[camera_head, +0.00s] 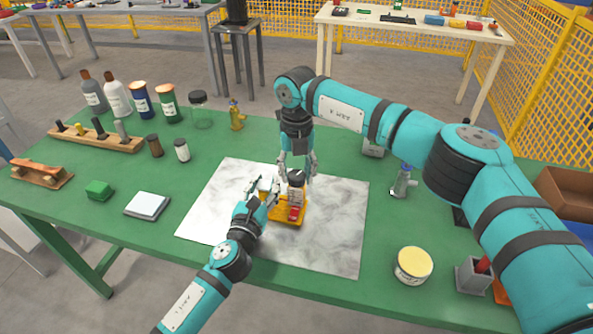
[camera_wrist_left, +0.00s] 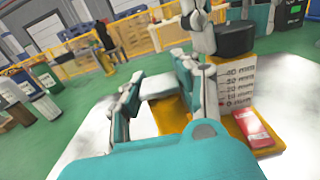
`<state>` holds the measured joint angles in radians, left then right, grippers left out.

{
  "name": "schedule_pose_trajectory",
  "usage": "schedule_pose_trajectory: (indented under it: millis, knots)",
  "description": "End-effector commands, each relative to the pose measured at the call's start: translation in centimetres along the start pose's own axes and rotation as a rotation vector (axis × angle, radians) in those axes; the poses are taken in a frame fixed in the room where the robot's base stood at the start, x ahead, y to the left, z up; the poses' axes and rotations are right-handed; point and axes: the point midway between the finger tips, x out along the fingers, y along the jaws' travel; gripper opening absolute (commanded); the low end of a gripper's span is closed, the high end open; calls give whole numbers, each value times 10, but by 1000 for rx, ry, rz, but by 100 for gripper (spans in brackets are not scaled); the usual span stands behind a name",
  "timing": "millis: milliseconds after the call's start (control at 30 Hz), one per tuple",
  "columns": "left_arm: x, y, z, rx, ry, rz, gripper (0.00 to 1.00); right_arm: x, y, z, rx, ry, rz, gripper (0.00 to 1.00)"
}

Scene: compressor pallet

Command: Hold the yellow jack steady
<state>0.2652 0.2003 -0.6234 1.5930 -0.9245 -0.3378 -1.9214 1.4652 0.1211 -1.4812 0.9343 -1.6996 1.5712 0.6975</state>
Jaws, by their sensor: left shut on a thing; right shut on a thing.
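The yellow jack (camera_head: 288,217) stands on a grey-white marbled sheet on the green table. A white upright scale (camera_wrist_left: 238,85) with millimetre marks, a red block (camera_wrist_left: 252,128) and a black round top (camera_wrist_left: 235,40) show on it in the left wrist view. My left gripper (camera_head: 262,192) is shut on the jack's left side, and its fingers (camera_wrist_left: 158,95) stand around a yellow part in the left wrist view. My right gripper (camera_head: 297,168) comes from above and is shut at the black top. The exact contacts are partly hidden by the fingers.
Bottles and jars (camera_head: 141,100) stand at the back left, near a wooden rack (camera_head: 95,142). A green block (camera_head: 99,190) and a white pad (camera_head: 147,205) lie left of the sheet (camera_head: 335,235). A yellow-lidded tin (camera_head: 413,264) and a grey holder (camera_head: 474,277) stand right.

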Motion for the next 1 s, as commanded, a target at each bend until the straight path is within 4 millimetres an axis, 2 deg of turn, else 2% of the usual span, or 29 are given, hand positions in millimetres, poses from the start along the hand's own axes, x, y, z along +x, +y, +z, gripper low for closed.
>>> schedule_pose_trajectory:
  millis: [33,1000]
  knots:
    - [-3,-1,-13,-1,23,-1,0,-3,0,2,47,-9,3,8]
    - [-3,-1,-13,-1,24,-1,0,-4,-2,2,969,-8,6,9]
